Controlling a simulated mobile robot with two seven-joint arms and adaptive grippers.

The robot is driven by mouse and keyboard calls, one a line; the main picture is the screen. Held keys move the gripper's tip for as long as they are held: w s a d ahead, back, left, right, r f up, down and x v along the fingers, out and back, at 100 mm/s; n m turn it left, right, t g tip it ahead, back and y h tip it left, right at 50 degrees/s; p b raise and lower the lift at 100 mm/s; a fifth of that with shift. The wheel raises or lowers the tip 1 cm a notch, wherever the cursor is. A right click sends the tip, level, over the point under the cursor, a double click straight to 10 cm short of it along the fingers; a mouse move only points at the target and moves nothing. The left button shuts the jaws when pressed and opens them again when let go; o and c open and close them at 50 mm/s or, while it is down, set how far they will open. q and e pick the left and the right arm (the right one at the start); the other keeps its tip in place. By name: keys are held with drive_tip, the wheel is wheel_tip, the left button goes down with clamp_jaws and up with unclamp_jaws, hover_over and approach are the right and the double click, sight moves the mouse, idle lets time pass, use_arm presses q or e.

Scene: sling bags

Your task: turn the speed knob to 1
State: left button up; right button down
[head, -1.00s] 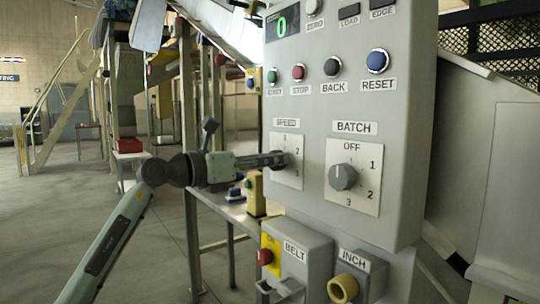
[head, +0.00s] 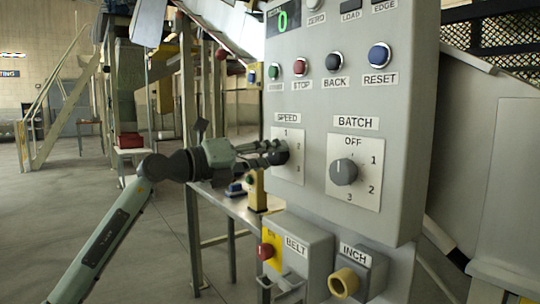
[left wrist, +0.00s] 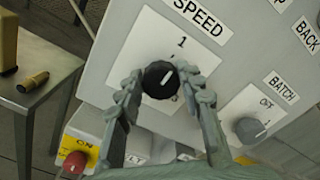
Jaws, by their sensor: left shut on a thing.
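The speed knob (left wrist: 159,81) is a round black knob on a white dial plate (left wrist: 148,42) marked SPEED, with a 1 at its top. Its pale pointer mark slants up and to the right in the left wrist view, roughly toward the 1 but a little to its right. The dial's other numbers are mostly hidden by the fingers and knob. My left gripper (left wrist: 161,88) has one finger on each side of the knob and is shut on it. In the head view, my left gripper (head: 274,152) reaches the knob (head: 281,155) from the left. My right gripper is not in view.
The grey control panel (head: 310,218) also carries a BATCH knob (head: 344,172) right of the speed dial and a row of push buttons above. Open floor lies left.

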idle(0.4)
use_arm(q)
drive_tip(key=o, duration=1.2)
drive_tip(key=shift+c, duration=0.2)
drive_tip(key=v, duration=1.2)
